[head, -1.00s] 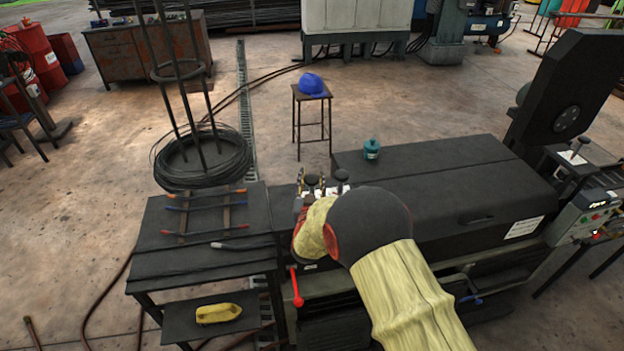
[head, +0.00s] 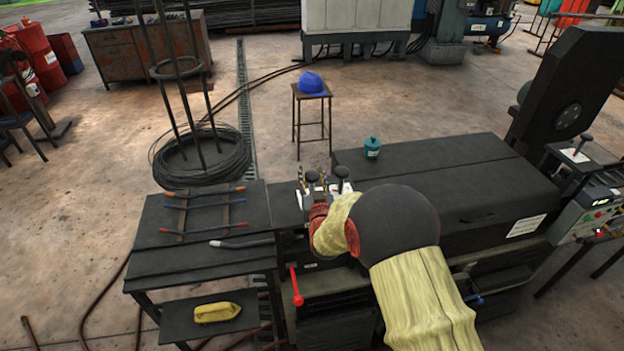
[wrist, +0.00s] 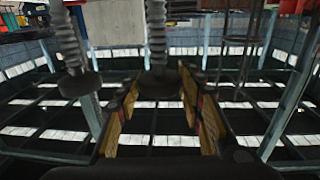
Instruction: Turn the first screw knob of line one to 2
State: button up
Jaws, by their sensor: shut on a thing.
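Two dark screw knobs stand side by side at the left end of the machine. The left knob (head: 312,177) has my gripper (head: 313,188) at it, and the right knob (head: 342,172) is free. In the wrist view, one knob with a ribbed threaded stem (wrist: 158,82) lies between the yellowish finger pads of my gripper (wrist: 160,95), which is shut on it. The other knob (wrist: 78,84) stands to the left there, outside the fingers. I cannot read any line markings or numbers.
A teal pot (head: 372,148) stands on the long dark machine cover (head: 440,180). A red-handled lever (head: 296,288) is below the knobs. A dark side table (head: 200,260) with rods is to the left. A stool with a blue cap (head: 312,84) is behind.

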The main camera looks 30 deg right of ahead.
jog(key=n+y+b, duration=0.1)
jog(key=n+y, duration=0.1)
jog(key=y, duration=0.1)
jog(key=n+t+y+b, duration=0.1)
jog(key=y, duration=0.1)
jog(key=shift+d+f+n+y, duration=0.1)
jog(key=shift+d+n+y, duration=0.1)
jog(key=shift+n+y, duration=0.2)
jog(key=shift+a+n+g+y, duration=0.1)
jog(key=shift+n+g+y, duration=0.25)
jog(key=shift+n+y, duration=1.2)
jog(key=shift+a+n+g+y, duration=0.1)
jog(key=shift+n+g+y, duration=0.5)
jog(key=shift+y, duration=1.55)
jog(key=shift+n+y, duration=0.3)
jog(key=shift+n, duration=0.15)
jog(key=shift+r, duration=0.2)
jog(key=o, duration=1.1)
jog(key=shift+o, duration=0.2)
jog(key=shift+f+t, duration=0.15)
jog(key=shift+t, duration=0.1)
